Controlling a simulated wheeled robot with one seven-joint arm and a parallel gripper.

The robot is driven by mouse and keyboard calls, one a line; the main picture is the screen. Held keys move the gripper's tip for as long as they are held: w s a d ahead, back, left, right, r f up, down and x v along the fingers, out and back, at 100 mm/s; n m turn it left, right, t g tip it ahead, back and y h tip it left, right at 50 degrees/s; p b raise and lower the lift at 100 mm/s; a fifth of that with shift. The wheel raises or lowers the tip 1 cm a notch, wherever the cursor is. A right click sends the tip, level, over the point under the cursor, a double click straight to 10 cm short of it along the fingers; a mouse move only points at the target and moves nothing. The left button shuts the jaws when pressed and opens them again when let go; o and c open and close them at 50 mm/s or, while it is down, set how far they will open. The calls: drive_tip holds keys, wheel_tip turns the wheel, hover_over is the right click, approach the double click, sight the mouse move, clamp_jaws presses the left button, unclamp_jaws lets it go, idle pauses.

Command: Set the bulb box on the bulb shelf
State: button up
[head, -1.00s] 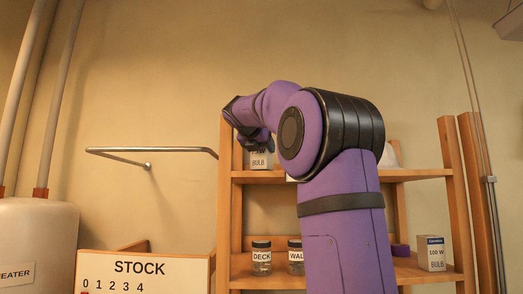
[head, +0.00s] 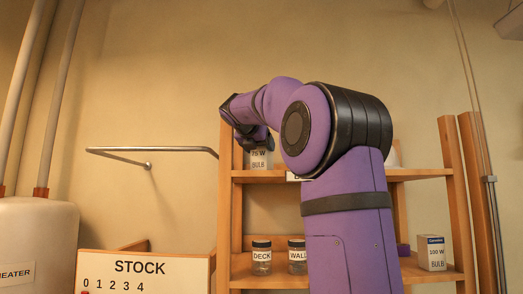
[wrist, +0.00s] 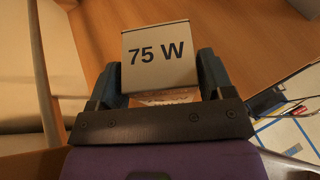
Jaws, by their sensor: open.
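A pale bulb box marked 75 W (head: 260,159) stands upright at the left end of the upper wooden shelf (head: 425,173). My gripper (head: 256,142) is at the box's top, partly covering it in the head view. In the wrist view the 75 W box (wrist: 160,58) sits between the two open fingers of my gripper (wrist: 160,82); contact with the fingers cannot be told. A shelf label (head: 293,177) is mostly hidden behind my arm. A second bulb box, marked 100 W (head: 432,253), stands on the lower shelf at right.
A white object (head: 391,155) is partly hidden behind my arm. A wall rail (head: 150,152) and a STOCK board (head: 140,268) are at left.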

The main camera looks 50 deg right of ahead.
drive_tip(key=v, duration=1)
drive_tip(key=shift+a, duration=0.2)
drive_tip(key=shift+r, duration=0.2)
